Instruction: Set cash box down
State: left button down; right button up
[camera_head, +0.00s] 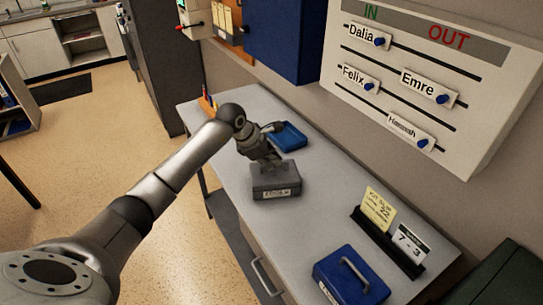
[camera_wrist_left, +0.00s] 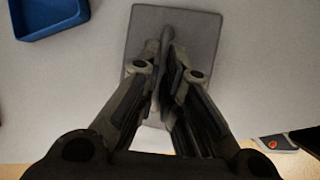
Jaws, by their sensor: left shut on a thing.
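A grey cash box (camera_head: 277,182) with a white label on its front is at the middle of the desk. The label is too small to read surely. My left gripper (camera_head: 270,163) comes down on it from above. In the left wrist view the fingers (camera_wrist_left: 166,48) are shut on the handle of the grey box (camera_wrist_left: 198,42), and its flat lid shows below them. I cannot tell whether its underside touches the desk (camera_head: 325,205). My right gripper is not in view.
A blue box with a handle (camera_head: 352,277) stands at the desk's near right. A blue tray (camera_head: 289,137) lies just behind the grey box. A card holder (camera_head: 388,240) stands by the wall, under the name board (camera_head: 405,75). Desk surface between the boxes is clear.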

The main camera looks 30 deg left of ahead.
pick_arm(q)
jog(key=c, duration=1.9)
grip_release()
jog(key=o, duration=0.3)
jog(key=shift+s, duration=0.1)
jog(key=shift+a+r, duration=0.1)
jog(key=shift+r, duration=0.15)
jog(key=b+v, duration=0.3)
jog(key=v, duration=0.8)
jog(key=shift+s+r, duration=0.25)
